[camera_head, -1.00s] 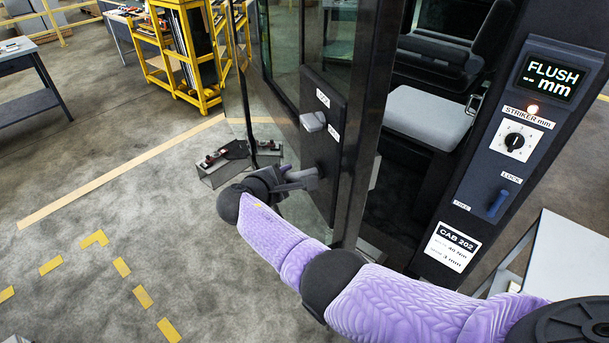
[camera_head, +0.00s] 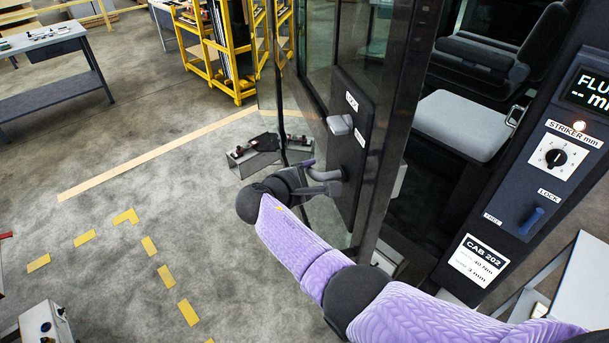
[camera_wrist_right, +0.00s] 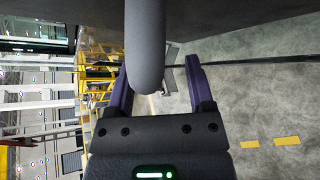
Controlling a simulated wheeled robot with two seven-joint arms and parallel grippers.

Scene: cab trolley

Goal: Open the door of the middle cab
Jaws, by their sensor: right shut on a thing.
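In the right wrist view the handle (camera_wrist_right: 145,45) runs between the two purple fingers (camera_wrist_right: 160,75). My left gripper is out of view.
Right of the opening, a pillar holds a display, a STRIKER dial (camera_head: 556,158) and a blue lever (camera_head: 532,221). A yellow rack (camera_head: 238,85) and a grey workbench (camera_head: 50,40) stand at the back left. The floor left of the door is largely clear.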

